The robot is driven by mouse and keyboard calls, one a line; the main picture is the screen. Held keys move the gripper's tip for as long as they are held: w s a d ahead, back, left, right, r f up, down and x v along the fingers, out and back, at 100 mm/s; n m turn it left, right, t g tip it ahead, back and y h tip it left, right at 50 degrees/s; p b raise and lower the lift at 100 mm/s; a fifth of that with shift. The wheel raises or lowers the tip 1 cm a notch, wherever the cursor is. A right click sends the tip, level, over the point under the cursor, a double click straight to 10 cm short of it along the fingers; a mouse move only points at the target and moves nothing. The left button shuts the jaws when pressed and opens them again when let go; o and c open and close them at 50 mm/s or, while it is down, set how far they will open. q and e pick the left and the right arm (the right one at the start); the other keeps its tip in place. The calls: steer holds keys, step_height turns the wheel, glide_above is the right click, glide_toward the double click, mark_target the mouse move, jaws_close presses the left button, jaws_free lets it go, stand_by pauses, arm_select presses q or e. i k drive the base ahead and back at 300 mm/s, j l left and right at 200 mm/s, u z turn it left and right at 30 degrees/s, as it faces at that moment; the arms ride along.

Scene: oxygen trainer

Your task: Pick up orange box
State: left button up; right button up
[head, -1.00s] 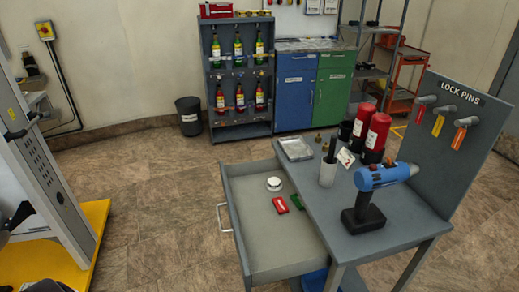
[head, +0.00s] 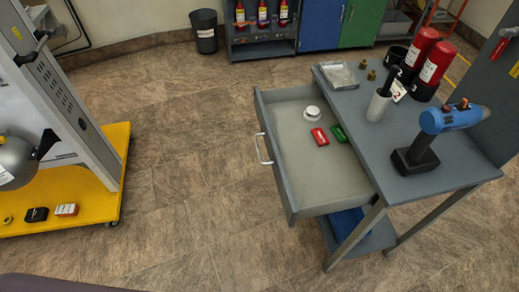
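A small orange box (head: 66,210) with a pale label on top lies on the yellow platform (head: 95,190) at the lower left of the head view. A small black item (head: 37,214) lies just left of it, with a gap between them. A yellow ring-like item (head: 8,219) is further left. Neither of my grippers is in view.
A grey sphere (head: 14,165) with a black fitting is above the platform's left part. A grey upright frame (head: 75,105) stands behind. At right, a workbench (head: 350,90) has an open drawer (head: 300,170) holding red and green boxes. Floor between is clear.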

mark_target(67, 210)
steer(key=u, duration=2.05)
steer(key=i+l+u, duration=0.2)
steer(key=i, duration=0.25)
steer(key=l, duration=0.1)
